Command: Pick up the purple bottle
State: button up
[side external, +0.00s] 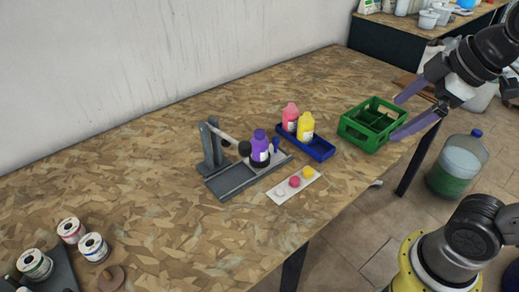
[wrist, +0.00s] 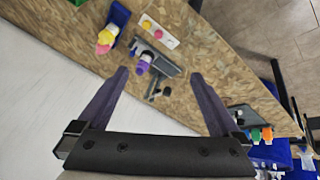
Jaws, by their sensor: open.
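The purple bottle (side external: 260,148) stands upright on a grey metal stand (side external: 236,181) near the middle of the table. A dark knob on the stand's arm is close to its left side. It also shows in the wrist view (wrist: 143,63), between and beyond my fingertips. My gripper (side external: 405,112) is open and empty at the upper right, beside and above the green crate, well apart from the bottle. In the wrist view my gripper's two fingers (wrist: 160,72) are spread wide.
A blue tray (side external: 318,150) holds a pink bottle (side external: 290,117) and a yellow bottle (side external: 306,126). A green crate (side external: 363,141) stands to their right. A white strip (side external: 281,195) with coloured caps lies in front. Spools (side external: 94,247) sit at the lower left. The table's left middle is clear.

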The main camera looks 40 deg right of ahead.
jog(key=w+r+n, duration=0.3)
jog(key=w+r, duration=0.1)
jog(key=w, duration=0.2)
jog(key=n+g, duration=0.5)
jog(key=n, duration=0.4)
send_over(258, 131)
notch_tip(258, 131, down, 17)
jog(key=shift+g, duration=0.4)
notch_tip(258, 131, down, 11)
jog(key=shift+r, duration=0.1)
jog(key=shift+s+d+f, duration=0.1)
jog(key=shift+s+f, duration=0.05)
jog(key=shift+f, duration=1.35)
jog(key=shift+s+f, duration=0.1)
jog(key=shift+f, duration=1.35)
